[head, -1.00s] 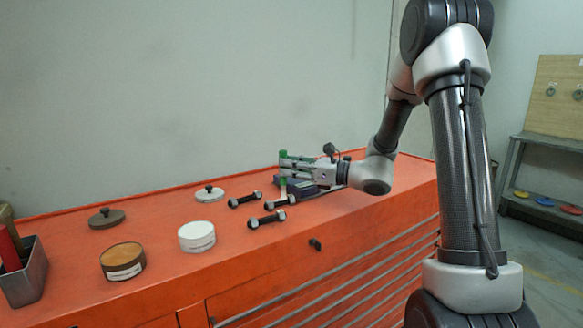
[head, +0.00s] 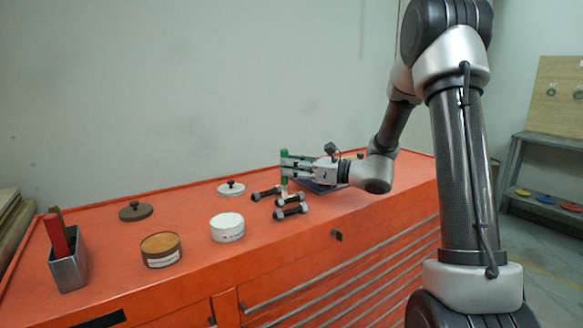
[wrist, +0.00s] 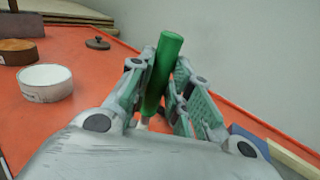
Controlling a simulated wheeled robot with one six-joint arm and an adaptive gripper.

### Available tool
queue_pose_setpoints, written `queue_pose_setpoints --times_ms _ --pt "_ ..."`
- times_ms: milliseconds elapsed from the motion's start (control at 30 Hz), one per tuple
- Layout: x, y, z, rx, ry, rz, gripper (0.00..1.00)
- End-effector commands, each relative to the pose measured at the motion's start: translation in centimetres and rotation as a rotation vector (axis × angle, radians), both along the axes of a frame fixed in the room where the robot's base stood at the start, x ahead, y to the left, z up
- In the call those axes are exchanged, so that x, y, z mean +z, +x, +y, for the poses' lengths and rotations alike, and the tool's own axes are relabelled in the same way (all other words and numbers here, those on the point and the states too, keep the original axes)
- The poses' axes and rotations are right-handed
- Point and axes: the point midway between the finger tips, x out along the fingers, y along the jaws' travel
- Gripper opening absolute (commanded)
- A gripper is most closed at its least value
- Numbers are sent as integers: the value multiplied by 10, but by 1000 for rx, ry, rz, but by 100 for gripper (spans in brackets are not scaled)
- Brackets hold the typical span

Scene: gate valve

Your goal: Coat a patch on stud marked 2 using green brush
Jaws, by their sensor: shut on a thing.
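The green brush (head: 284,156) stands roughly upright in my gripper (head: 287,168), which is shut on its handle. In the wrist view the green handle (wrist: 164,65) sits between the two fingers, tilted a little. The brush's lower end is too small or hidden to make out. Three dark studs with pale nuts lie on the orange bench top: a rear one (head: 265,193), a middle one (head: 290,200) and a front one (head: 291,212). They lie just below and in front of my gripper in the head view. Their number marks cannot be read.
A white pot (head: 228,228) and a brown pot (head: 161,250) stand open to the left, with lids (head: 231,188) (head: 136,211) behind. A metal holder (head: 69,270) with a red-handled brush (head: 56,235) is far left. A dark blue tray-like object (head: 322,187) lies beneath the gripper.

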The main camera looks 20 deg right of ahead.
Motion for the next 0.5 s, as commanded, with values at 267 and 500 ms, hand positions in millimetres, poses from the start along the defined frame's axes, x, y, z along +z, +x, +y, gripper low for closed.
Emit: queue_pose_setpoints --times_ms 267,500 --pt "34 -1 -1 3 -3 -5 0" --pt "56 -2 -1 5 -1 -7 0"
